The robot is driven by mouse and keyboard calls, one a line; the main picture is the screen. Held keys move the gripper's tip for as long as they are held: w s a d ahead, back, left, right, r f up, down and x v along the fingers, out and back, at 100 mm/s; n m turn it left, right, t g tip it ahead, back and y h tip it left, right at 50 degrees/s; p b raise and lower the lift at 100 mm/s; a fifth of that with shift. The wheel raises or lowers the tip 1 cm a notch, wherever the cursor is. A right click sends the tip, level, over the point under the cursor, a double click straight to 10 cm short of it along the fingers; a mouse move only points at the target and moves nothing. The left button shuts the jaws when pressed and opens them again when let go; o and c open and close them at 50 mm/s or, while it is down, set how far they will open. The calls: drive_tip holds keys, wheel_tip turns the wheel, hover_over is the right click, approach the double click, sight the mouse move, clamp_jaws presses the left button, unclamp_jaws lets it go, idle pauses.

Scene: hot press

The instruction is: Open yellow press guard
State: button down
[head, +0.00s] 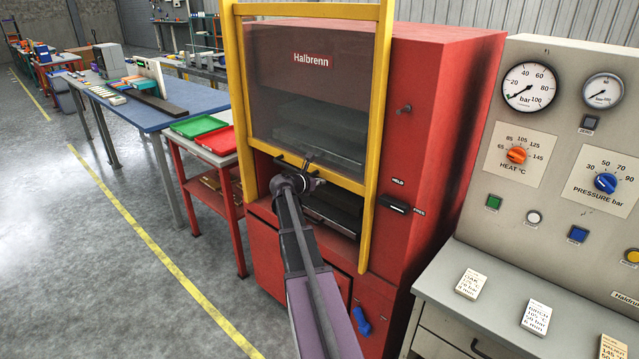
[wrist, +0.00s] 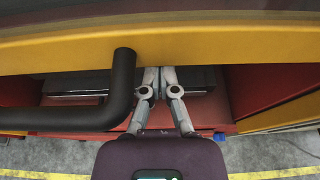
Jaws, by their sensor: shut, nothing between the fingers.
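The yellow press guard (head: 378,100) is a yellow frame with a see-through panel on the red press. Its lower bar stands above a gap where the dark press plates (head: 335,208) show. In the wrist view the yellow bar (wrist: 210,48) crosses the top. The black guard handle (wrist: 122,85) hangs from it at left. My gripper (wrist: 158,70) is shut and empty, just right of the handle, with its tips at the bar's lower edge. Whether they touch the bar I cannot tell. In the head view my gripper (head: 308,168) is in front of the lower bar, covering part of the handle.
A black HOLD/FREE lever (head: 394,204) sits right of the guard on the red press body (head: 440,120). A control panel (head: 545,190) with gauges and knobs stands at right. A red side table (head: 205,175) with trays stands at left. The floor at left is clear.

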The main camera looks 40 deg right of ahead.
wheel_tip(320, 180, up, 25)
drive_tip(key=p, duration=2.3)
drive_tip(key=shift+f, duration=0.3)
wheel_tip(320, 180, down, 4)
drive_tip(key=b, duration=0.3)
drive_tip(key=shift+b, duration=0.3)
drive_tip(key=p, duration=0.3)
approach(324, 125)
drive_tip(key=shift+v, duration=0.8)
